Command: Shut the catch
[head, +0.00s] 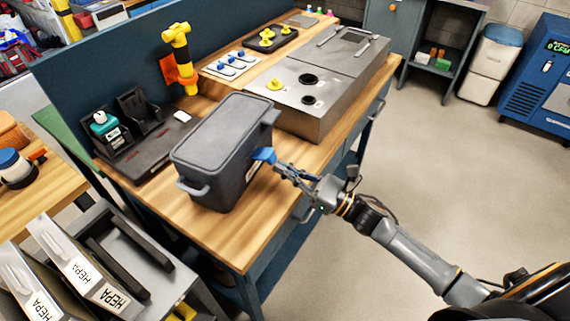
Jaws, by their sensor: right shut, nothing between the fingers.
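A dark grey lidded bin (222,150) stands on the wooden workbench, with its lid on. A blue catch (265,155) is on the right side of the bin, near the top, and sticks outward from the wall. My right gripper (279,167) comes in from the right and is shut with nothing in it. Its fingertips are at the catch or just below it; I cannot tell whether they touch it. A pale carrying handle (193,190) is on the bin's near left end. My left gripper is not in view.
A metal box unit (318,100) with round holes stands behind the bin on the bench. A black dock (135,130) and a yellow tool on an orange holder (182,62) are to the left. HEPA filters (75,258) are at lower left. The floor at right is clear.

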